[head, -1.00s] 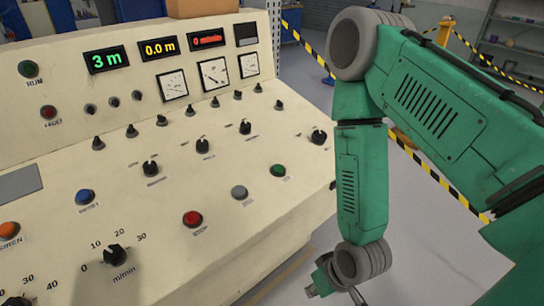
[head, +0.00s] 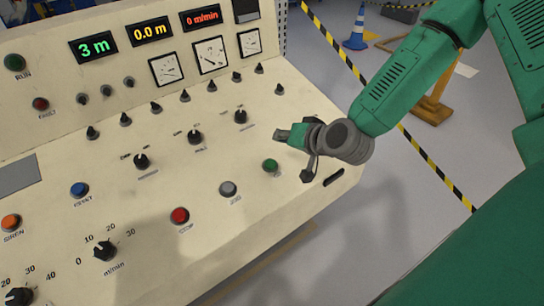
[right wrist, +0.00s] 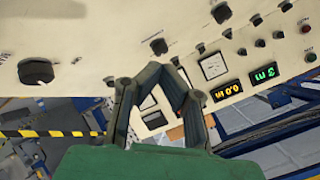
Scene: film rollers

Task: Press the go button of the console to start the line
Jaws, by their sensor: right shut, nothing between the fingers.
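The cream console (head: 60,140) fills the left and middle of the head view. A green button (head: 270,166) sits near its right end, beside a grey button (head: 228,189) and a red STOP button (head: 180,216). The green button's small label is too blurred to read. My right gripper (head: 280,134) is shut and empty, and in the picture it appears above the green button, apart from it, pointing left over the panel. Its fingers also show in the right wrist view (right wrist: 155,80), against the console's dials. My left gripper is not in view.
Black knobs (head: 195,138) stand up from the panel left of my gripper. The displays read 3 m, 0.0 m and 0 m/min (head: 201,18). A blue cone (head: 356,30) and striped tape (head: 420,150) are beyond the console.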

